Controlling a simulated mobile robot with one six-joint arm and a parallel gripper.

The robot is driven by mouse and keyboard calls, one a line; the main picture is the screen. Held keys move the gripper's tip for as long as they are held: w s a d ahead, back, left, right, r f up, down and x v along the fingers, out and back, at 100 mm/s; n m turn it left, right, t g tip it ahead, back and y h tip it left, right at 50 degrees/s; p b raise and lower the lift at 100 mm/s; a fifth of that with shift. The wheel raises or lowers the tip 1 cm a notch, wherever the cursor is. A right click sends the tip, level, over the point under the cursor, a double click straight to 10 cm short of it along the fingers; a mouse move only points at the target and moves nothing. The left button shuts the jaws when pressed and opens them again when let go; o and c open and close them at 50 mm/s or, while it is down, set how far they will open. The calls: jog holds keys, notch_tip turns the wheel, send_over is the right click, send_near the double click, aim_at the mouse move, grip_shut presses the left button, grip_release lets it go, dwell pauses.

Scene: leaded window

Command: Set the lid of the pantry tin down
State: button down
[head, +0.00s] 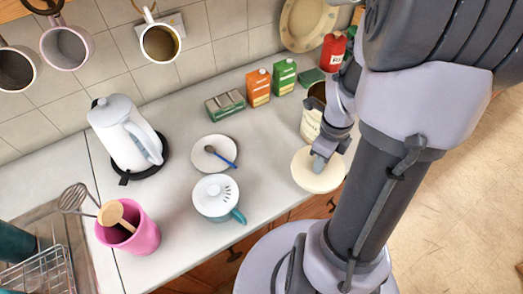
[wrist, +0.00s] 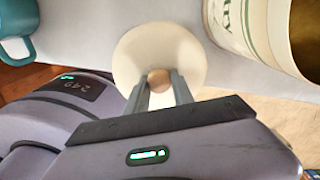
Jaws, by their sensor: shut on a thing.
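The lid (head: 319,172) is a round cream disc near the front edge of the counter, beside the tin. In the wrist view the lid (wrist: 186,52) shows its round brown knob (wrist: 158,80) between my fingertips. My gripper (wrist: 160,84) is shut on that knob, and it also shows in the head view (head: 319,163). I cannot tell whether the lid touches the counter. The pantry tin (head: 311,124) is cream with green lettering and stands open behind the lid, partly hidden by my arm. It also shows at the wrist view's upper right (wrist: 235,25).
A saucer with a blue spoon (head: 205,163), a kettle (head: 120,130) and a pink utensil pot (head: 142,238) are further left. Cartons (head: 258,87) stand behind. Counter between mug and lid is clear.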

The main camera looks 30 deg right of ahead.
jog(key=w+a, duration=0.3)
jog(key=w+a+f+b, duration=0.1)
jog(key=w+a, duration=0.5)
jog(key=shift+w+a+f+b, duration=0.15)
jog(key=shift+a+f+b, duration=0.05)
jog(key=shift+a+b, duration=0.15)
jog(key=shift+w+a+f+b, duration=0.15)
jog(key=shift+f+b, duration=0.25)
jog(key=shift+f, duration=0.5)
jog(key=shift+w+f+b, duration=0.15)
jog(key=shift+f+b, duration=0.2)
jog(key=shift+f, duration=0.5)
jog(key=shift+f+b, duration=0.2)
jog(key=shift+b, duration=0.1)
jog(key=c, duration=1.1)
grip_release()
jog(key=shift+r, duration=0.1)
